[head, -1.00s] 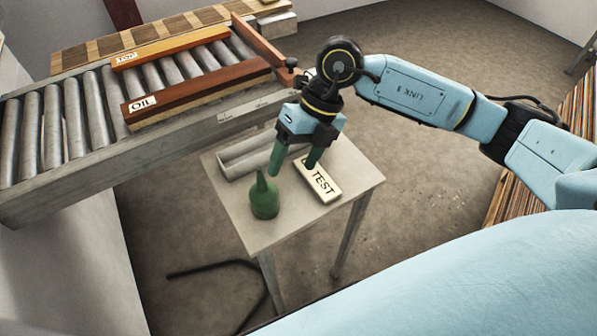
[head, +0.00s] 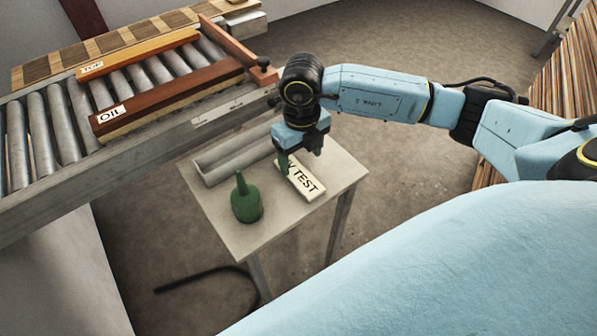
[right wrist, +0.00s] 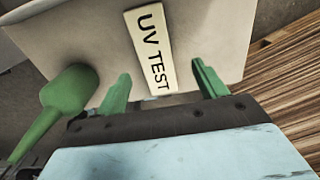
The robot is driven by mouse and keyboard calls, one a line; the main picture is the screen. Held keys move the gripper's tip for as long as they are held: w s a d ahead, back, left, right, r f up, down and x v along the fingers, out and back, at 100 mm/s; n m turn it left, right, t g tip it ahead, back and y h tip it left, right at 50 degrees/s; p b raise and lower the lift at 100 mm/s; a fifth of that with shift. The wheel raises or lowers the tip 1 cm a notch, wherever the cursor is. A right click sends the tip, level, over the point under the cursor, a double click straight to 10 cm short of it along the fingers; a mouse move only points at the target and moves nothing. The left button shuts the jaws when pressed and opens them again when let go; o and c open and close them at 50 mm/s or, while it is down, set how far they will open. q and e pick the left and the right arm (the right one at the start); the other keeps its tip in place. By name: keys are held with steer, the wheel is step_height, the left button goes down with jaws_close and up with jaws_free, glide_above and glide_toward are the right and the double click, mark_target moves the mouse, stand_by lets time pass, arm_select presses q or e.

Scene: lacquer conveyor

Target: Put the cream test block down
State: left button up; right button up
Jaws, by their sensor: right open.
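The cream test block (head: 308,187), lettered "UV TEST", lies flat on the small table (head: 257,235), right of the green bottle. It also shows whole in the right wrist view (right wrist: 151,48). My right gripper (head: 299,160) is open over the block's far end in the head view, partly hiding it. In the right wrist view its green fingers (right wrist: 162,80) are spread wide with nothing between the tips, and the block appears beyond them, clear of both. My left gripper is not in view.
A green spouted bottle (head: 246,202) stands near the table's left edge. A grey trough (head: 234,157) lies along its back. The roller conveyor (head: 60,128) behind carries a wooden bar labelled "OIL" (head: 165,98) and another labelled bar (head: 140,53). The table's front right is clear.

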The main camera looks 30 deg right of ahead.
mark_target(298, 174)
steer(key=f, duration=0.4)
steer(key=shift+a+f, duration=0.35)
steer(key=shift+f, duration=0.05)
steer(key=shift+c, duration=0.4)
steer(key=shift+r, duration=0.15)
steer(key=c, duration=1.1)
